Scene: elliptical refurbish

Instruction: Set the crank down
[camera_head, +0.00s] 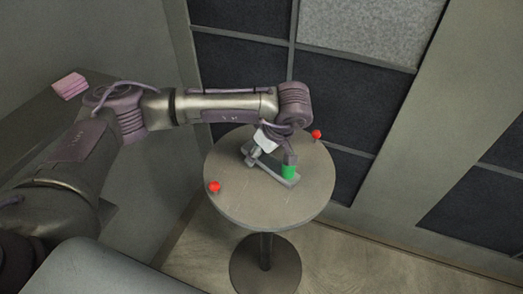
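A round table (232,201) on a single central leg stands in the middle of the view. The crank (272,174), a grey bar with a green handle (288,173) at its right end, is over the tabletop. I cannot tell whether it rests on the top or hangs just above it. My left gripper (279,156) reaches down over the crank, close to the green handle. The wrist and the gripper's own body hide the fingertips, so its grip is unclear. My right gripper is out of view.
One red knob (214,187) is at the table's left front edge and another red knob (316,134) at its right back edge. Pink items (70,86) lie on a dark ledge at far left. A panelled wall (355,100) stands close behind the table.

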